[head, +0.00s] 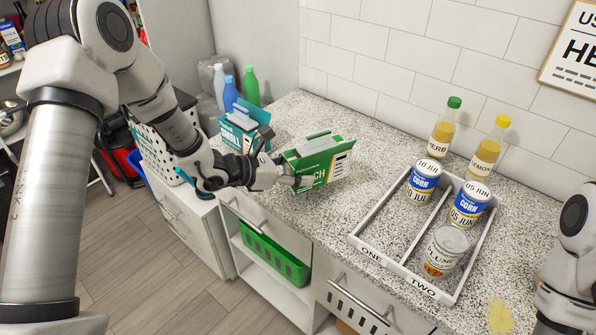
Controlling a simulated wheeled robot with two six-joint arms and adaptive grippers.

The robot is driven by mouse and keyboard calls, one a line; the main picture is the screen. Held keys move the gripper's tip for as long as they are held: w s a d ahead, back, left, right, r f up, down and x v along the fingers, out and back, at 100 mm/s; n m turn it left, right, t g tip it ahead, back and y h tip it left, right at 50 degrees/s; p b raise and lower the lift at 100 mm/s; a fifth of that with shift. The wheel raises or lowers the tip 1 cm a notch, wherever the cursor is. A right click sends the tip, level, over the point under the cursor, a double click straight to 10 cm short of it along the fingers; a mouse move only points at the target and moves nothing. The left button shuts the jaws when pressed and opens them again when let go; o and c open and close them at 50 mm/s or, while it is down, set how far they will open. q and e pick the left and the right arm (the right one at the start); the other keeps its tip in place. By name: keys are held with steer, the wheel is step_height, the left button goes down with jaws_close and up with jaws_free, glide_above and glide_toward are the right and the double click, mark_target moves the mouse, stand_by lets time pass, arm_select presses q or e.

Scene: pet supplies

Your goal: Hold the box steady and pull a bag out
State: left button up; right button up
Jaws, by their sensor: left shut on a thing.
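A green box (330,169) with a white label band stands on the speckled counter, open at the top, its flaps up. A pale grey bag (314,146) shows at the opening. My left gripper (297,182) is shut on the green box at its left, near side. A second box, teal and white (236,136), stands open behind my left wrist, also with a grey piece showing at its top. My right arm shows only in part at the right edge; its gripper is out of view.
A white two-lane tray (378,208) with several cans stands to the right. Two bottles, green-capped (444,130) and yellow-capped (486,150), stand behind it by the tiled wall. Blue (230,95) and green (251,86) bottles stand at the back left.

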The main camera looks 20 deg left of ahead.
arm_select(q)
steer(key=f, duration=0.2)
steer(key=w+f+b, duration=0.1)
steer(key=shift+a+f, duration=0.2)
steer(key=shift+f, duration=0.2)
steer(key=shift+w, duration=0.1)
steer(key=shift+f+b, duration=0.1)
steer(key=shift+b, duration=0.3)
steer(key=o, duration=1.7)
